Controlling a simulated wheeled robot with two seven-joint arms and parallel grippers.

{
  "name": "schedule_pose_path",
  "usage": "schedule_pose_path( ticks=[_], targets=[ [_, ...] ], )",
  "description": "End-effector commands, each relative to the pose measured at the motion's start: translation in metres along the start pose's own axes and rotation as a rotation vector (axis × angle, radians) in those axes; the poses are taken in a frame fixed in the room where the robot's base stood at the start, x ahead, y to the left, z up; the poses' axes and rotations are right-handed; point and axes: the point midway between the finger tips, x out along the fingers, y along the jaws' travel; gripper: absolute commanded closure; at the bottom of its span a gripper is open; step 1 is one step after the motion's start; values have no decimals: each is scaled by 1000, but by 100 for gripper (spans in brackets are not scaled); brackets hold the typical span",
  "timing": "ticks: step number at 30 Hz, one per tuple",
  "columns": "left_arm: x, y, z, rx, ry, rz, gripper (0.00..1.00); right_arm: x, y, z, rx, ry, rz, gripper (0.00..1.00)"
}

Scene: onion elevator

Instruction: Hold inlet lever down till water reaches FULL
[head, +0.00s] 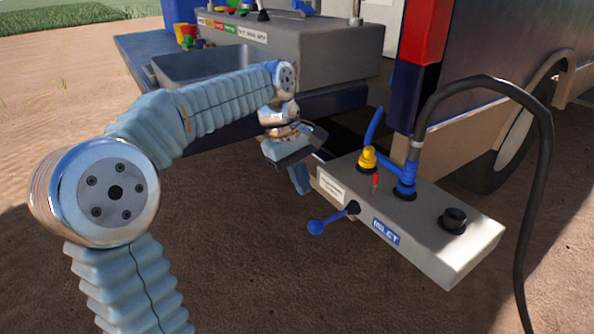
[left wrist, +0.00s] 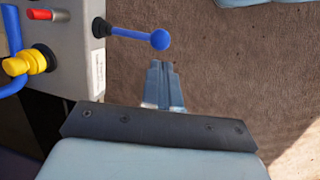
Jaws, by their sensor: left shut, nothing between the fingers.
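The inlet lever (head: 330,219) is a blue rod with a round blue knob, sticking out from the front side of a grey inlet box (head: 455,256) with a blue INLET label. In the left wrist view the lever (left wrist: 159,40) points sideways from its black pivot on the box (left wrist: 85,60). My left gripper (head: 302,184) is at the left end of the box. In the left wrist view its fingers (left wrist: 164,68) are shut and empty, pointing toward the knob with a small gap in the picture. My right gripper is not in view. No water level or FULL mark can be made out.
On the box stand a yellow fitting (head: 367,159), a blue valve (head: 405,186), a small red peg (head: 376,180) and a black knob (head: 454,219). A black hose (head: 535,110) loops down at the right. A metal basin (head: 205,66) is behind my arm. Bare soil lies in front.

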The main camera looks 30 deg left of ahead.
Motion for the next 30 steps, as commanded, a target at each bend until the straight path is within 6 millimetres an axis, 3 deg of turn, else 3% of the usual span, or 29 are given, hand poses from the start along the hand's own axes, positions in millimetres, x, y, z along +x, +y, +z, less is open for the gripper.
schedule_pose_path(
  ticks=[1, 6, 12, 30],
  targets=[
    [14, -1, 0, 0, -1, -3, 100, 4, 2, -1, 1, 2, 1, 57],
    [47, -1, 0, -1, -1, -2, 100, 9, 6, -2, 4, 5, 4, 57],
    [72, -1, 0, -2, 0, -1, 100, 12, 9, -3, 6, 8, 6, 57],
    [81, -2, -1, 1, 1, 11, 100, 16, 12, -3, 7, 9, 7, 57]
  ],
)
